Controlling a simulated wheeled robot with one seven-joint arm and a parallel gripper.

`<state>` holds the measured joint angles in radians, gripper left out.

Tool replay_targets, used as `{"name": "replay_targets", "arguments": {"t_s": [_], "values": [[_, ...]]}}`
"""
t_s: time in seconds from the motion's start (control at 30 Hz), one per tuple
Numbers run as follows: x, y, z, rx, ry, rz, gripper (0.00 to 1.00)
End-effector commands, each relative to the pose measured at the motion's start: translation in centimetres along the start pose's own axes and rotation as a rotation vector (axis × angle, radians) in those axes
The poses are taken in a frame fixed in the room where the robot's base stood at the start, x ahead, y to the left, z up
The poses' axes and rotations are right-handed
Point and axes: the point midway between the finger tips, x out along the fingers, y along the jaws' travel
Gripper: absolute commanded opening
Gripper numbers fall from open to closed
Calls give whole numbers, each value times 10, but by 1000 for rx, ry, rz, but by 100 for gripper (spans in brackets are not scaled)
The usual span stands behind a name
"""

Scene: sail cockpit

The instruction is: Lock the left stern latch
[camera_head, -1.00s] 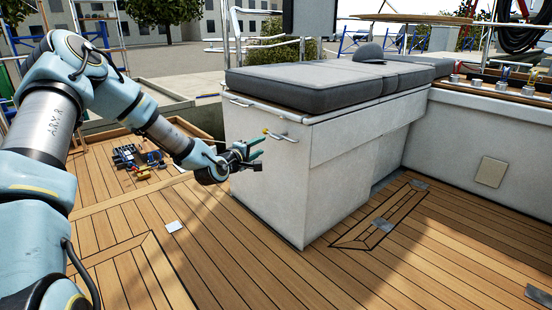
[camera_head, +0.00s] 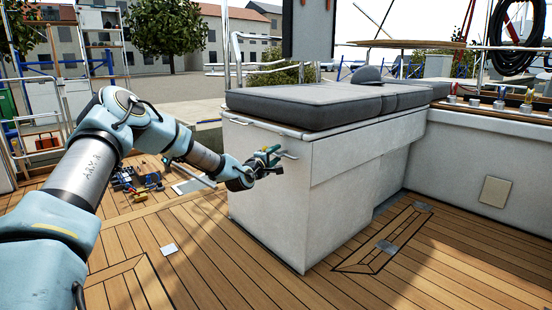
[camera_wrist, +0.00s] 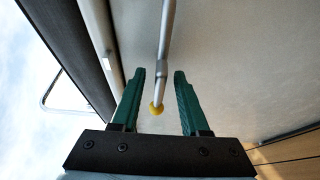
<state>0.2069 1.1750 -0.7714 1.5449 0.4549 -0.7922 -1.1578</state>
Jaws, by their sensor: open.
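The latch is a thin metal handle on the side of the white cushioned locker; part of it (camera_head: 291,154) shows just right of my gripper (camera_head: 272,157) in the head view. In the wrist view the metal rod (camera_wrist: 166,40) ends in a yellow tip (camera_wrist: 157,108) between the two green fingers of my gripper (camera_wrist: 160,73). The fingers are open, with a gap to the rod on both sides. In the head view the gripper hides the yellow tip.
The white locker (camera_head: 262,200) carries dark grey cushions (camera_head: 300,105). A second metal handle (camera_head: 239,121) sits on its left part. Tools (camera_head: 135,185) lie on the wooden deck behind my arm. The deck (camera_head: 220,260) in front is mostly clear.

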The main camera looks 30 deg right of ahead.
Motion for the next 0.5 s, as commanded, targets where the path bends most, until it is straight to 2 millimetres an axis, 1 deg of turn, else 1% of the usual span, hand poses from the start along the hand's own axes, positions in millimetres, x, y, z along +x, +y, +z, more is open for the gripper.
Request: {"name": "replay_targets", "arguments": {"t_s": [0.3,0.5], "values": [[2,0,0,-1,0,-1,45],[2,0,0,0,0,-1,22]]}}
